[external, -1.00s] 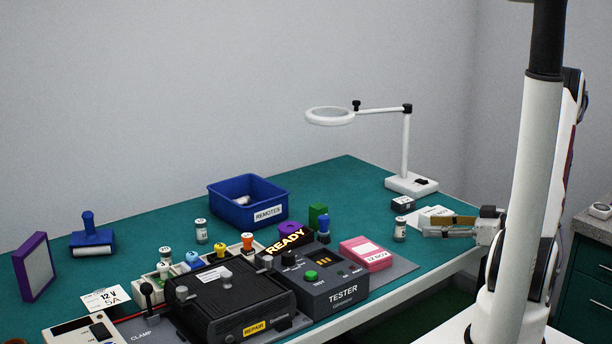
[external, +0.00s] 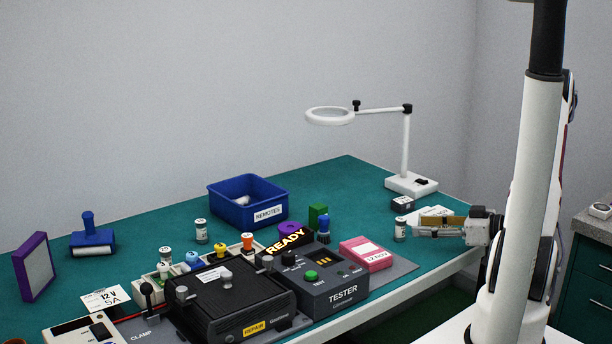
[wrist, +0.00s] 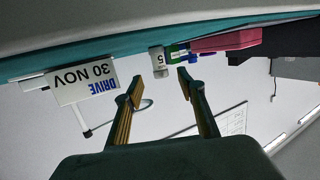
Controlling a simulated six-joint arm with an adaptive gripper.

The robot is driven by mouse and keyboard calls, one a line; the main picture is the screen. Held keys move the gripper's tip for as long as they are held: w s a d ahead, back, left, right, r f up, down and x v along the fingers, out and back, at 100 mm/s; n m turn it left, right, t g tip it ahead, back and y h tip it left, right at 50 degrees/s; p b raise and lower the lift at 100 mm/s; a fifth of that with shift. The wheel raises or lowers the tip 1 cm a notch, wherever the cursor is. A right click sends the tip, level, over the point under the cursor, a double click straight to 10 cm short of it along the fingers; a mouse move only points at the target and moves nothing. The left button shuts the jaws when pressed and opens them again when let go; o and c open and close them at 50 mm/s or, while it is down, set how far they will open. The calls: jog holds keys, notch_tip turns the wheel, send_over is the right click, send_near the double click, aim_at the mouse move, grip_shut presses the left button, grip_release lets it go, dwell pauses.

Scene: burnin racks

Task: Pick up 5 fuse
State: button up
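The 5 fuse (external: 400,229), a small clear cylinder with metal ends and a white label, stands upright near the right edge of the green bench. In the wrist view, which is upside down, the fuse (wrist: 157,61) shows a "5" and lies ahead of the gap between my fingertips. My gripper (external: 416,226) is low and level over the bench, just right of the fuse. In the wrist view my gripper (wrist: 160,80) has its fingers apart with nothing held between them. Whether a fingertip touches the fuse cannot be told.
A white card (wrist: 87,82) reading "DRIVE 30 NOV" stands close beside the fingers. A dark box (external: 402,203) and the magnifier lamp (external: 408,184) are behind. A pink box (external: 366,253) and the tester (external: 330,285) are left. Another fuse (external: 201,231) stands far left.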

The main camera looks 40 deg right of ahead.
aim_at(401, 230)
jog(key=shift+w, duration=0.1)
jog(key=shift+f+x, duration=0.15)
jog(key=shift+x, duration=0.65)
jog(key=shift+f+x, duration=0.2)
jog(key=shift+x, duration=1.5)
grip_shut()
